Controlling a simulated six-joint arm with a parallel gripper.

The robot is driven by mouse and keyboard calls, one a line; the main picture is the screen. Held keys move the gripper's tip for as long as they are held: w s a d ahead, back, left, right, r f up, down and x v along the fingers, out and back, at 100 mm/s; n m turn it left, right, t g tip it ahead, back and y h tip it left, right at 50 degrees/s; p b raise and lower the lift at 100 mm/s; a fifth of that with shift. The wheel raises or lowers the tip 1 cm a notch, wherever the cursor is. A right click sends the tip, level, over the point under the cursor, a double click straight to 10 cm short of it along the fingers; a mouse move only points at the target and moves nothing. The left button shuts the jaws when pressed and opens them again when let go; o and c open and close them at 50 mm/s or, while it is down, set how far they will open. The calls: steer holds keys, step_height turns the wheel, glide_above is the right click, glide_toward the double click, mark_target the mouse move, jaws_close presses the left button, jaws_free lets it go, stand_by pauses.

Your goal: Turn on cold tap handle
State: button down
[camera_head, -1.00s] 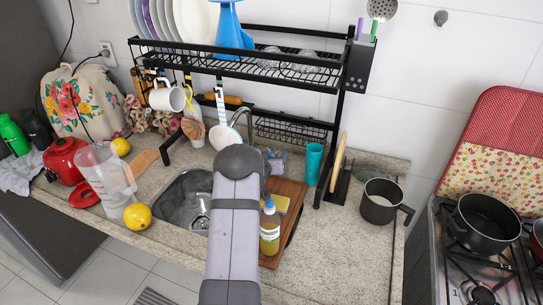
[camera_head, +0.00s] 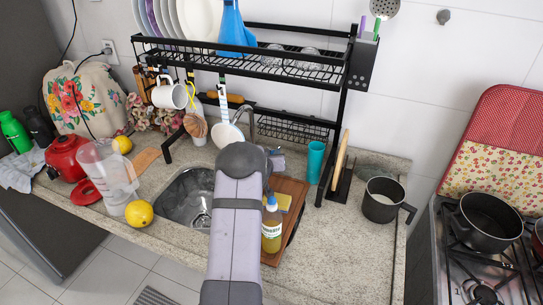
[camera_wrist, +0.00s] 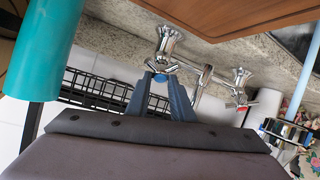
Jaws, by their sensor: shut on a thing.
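The cold tap handle (camera_wrist: 161,78), with its blue marking, sits on a chrome valve body (camera_wrist: 168,45) in the wrist view. My gripper (camera_wrist: 160,74) has its two blue-grey fingers on either side of this handle and is shut on it. The second tap handle, with a red mark (camera_wrist: 243,108), is to the right and apart from my fingers. In the head view my arm hides the handles and most of my gripper; the curved chrome spout (camera_head: 252,120) shows above my arm. No water can be made out.
The black rack (camera_head: 342,110) stands over the sink (camera_head: 186,200). A teal cup (camera_head: 315,162), also in the wrist view (camera_wrist: 45,50), is beside my gripper. A yellow soap bottle (camera_head: 271,228) and a wooden board (camera_head: 292,190) are right of my arm. A ladle hangs from the rack (camera_head: 227,134).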

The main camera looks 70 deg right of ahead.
steer(key=n+b, duration=0.1)
steer(key=s+n+t+y+b, duration=0.1)
steer(key=n+b, duration=0.1)
steer(key=shift+d+f, duration=0.1)
steer(key=shift+f, duration=0.1)
steer(key=shift+r+n+t+y+p, duration=0.3)
steer(key=shift+n+t+p, duration=0.25)
steer(key=shift+n, duration=0.65)
steer(key=shift+d+n+p, duration=0.1)
steer(key=shift+n+p, duration=0.4)
steer(key=shift+n, duration=0.1)
steer(key=shift+t, duration=0.25)
steer(key=c, duration=1.8)
jaws_free()
steer(key=o, duration=0.5)
steer(key=shift+s+d+f, duration=0.1)
steer(key=shift+d, duration=0.05)
steer(key=o, duration=0.3)
steer(key=shift+d+f, duration=0.2)
steer(key=shift+d, duration=0.05)
steer(key=shift+w+a+r, duration=0.2)
steer(key=shift+a, duration=0.05)
